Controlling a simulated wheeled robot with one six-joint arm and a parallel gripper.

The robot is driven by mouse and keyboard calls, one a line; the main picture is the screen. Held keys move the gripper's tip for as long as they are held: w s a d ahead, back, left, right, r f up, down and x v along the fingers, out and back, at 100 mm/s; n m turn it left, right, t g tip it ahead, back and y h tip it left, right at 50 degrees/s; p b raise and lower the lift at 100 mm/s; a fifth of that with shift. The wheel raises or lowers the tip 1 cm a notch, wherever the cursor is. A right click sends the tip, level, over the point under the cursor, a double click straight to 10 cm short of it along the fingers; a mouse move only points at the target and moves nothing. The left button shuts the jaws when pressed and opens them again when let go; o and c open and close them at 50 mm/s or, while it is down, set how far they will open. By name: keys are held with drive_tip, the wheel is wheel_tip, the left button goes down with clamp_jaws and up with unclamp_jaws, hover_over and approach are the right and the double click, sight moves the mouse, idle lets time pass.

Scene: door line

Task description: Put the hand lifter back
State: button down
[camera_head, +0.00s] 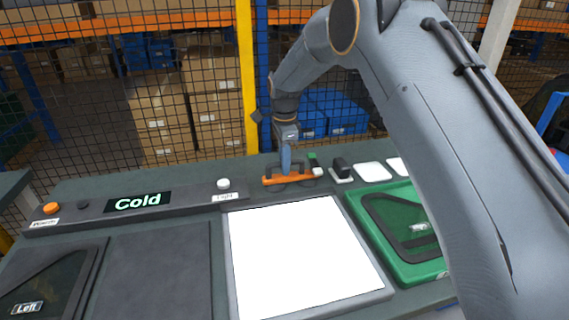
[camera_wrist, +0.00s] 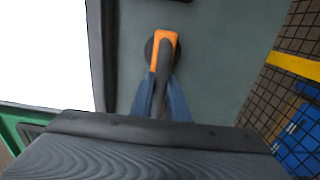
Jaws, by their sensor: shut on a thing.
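The hand lifter (camera_head: 288,180) is an orange bar with dark round cups under it. It is at the back of the bench, behind the lit white panel, in the head view. My gripper (camera_head: 286,166) comes down from above and is shut on its handle. In the wrist view the lifter (camera_wrist: 164,46) shows its orange bar and part of a dark cup between and beyond my blue fingers (camera_wrist: 161,92). The cups are close to the bench top; I cannot tell whether they touch it. My fingers hide part of the handle.
The lit white panel (camera_head: 305,258) fills the bench middle. A green tray (camera_head: 392,262) with a dark-framed part lies right of it. A dark block (camera_head: 342,168) and white pads (camera_head: 373,172) are right of the lifter. A console with a "Cold" display (camera_head: 138,201) is left. Mesh fence stands behind.

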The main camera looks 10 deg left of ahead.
drive_tip(key=c, duration=1.7)
unclamp_jaws()
